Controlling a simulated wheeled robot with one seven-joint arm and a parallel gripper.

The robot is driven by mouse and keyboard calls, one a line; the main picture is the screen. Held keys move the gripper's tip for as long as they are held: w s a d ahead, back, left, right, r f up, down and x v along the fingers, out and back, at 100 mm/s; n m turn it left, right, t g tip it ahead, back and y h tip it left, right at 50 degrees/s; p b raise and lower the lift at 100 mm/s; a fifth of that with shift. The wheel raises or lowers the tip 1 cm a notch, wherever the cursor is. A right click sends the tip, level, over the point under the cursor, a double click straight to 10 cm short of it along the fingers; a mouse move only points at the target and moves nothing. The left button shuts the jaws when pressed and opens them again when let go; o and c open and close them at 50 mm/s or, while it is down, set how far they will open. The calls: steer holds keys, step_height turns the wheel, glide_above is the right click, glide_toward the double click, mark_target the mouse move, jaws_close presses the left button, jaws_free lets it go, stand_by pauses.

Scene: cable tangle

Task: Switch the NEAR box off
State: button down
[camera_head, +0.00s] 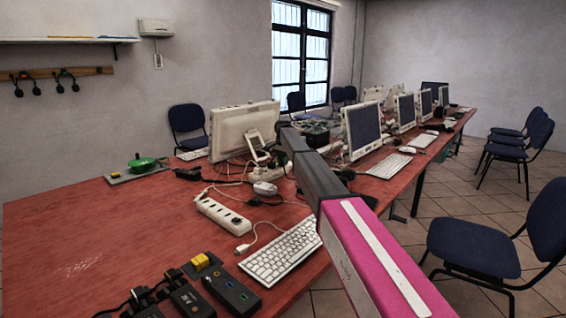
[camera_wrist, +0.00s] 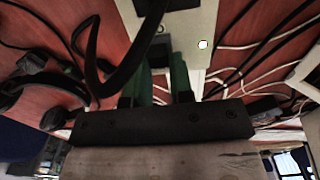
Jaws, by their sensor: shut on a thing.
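A white power strip (camera_head: 222,214) lies on the red table, left of the keyboard. A smaller white box (camera_head: 265,188) lies beyond it among tangled cables. I cannot tell which is the near box. In the wrist view a white strip (camera_wrist: 206,22) with a lit round spot lies under my gripper (camera_wrist: 160,78). Its two green fingers are shut on a dark thing, seemingly a black plug (camera_wrist: 157,52), at the strip. A black cable (camera_wrist: 136,62) loops in front and partly hides the grip. In the head view my arm hides the fingers.
Dark adapters (camera_head: 188,298), a dark strip (camera_head: 232,292) and a yellow block (camera_head: 201,262) lie at the front. A keyboard (camera_head: 284,252) lies beside my arm. Monitors (camera_head: 235,128) stand behind the cables. The left table top is clear.

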steer(key=shift+s+a+r+t+h, duration=0.1)
steer(key=shift+s+a+t+h, duration=0.2)
steer(key=shift+t+h, duration=0.4)
steer(key=shift+d+t+h, duration=0.1)
steer(key=shift+t+h, duration=0.3)
steer(key=shift+t, duration=0.3)
steer(key=c, duration=1)
jaws_free()
steer(key=shift+r, duration=0.1)
steer(key=v, duration=1)
steer(key=shift+r, duration=0.4)
